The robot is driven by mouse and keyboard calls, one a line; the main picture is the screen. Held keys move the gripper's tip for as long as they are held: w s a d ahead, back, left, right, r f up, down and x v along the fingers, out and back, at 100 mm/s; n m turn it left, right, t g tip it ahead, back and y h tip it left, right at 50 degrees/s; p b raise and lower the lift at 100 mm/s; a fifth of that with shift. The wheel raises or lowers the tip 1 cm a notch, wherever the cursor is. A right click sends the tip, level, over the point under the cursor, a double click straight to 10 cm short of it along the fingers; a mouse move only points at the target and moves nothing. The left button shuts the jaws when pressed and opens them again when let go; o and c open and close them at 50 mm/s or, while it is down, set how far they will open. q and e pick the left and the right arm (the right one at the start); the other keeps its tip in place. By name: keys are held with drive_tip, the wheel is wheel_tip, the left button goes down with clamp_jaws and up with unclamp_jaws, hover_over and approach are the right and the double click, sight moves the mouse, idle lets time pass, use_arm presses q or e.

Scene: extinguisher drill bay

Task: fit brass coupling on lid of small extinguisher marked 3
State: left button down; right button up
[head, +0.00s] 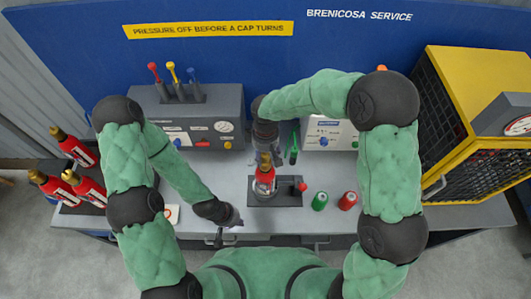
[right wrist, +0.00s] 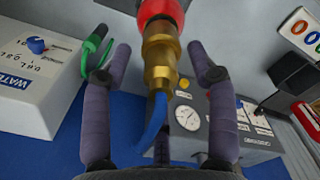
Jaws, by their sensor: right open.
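A small red extinguisher (head: 264,181) stands in a dark fixture (head: 285,200) at the table's middle; I cannot read its number. The brass coupling (right wrist: 160,58) sits in line with the extinguisher's red top (right wrist: 160,10) in the right wrist view, with a blue hose (right wrist: 152,132) at its other end. Whether it is fully seated cannot be told. My right gripper (head: 265,143) is above the extinguisher. Its fingers (right wrist: 160,62) are apart, one on each side of the coupling, with gaps visible. My left gripper (head: 229,220) is near the table's front edge, left of the fixture; its jaws are unclear.
Several red extinguishers (head: 76,148) are at the left. Grey panel boxes (head: 215,125) line the back. A yellow-framed cage (head: 470,110) stands at the right.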

wheel_tip(320, 180, up, 12)
idle(0.6)
idle(0.6)
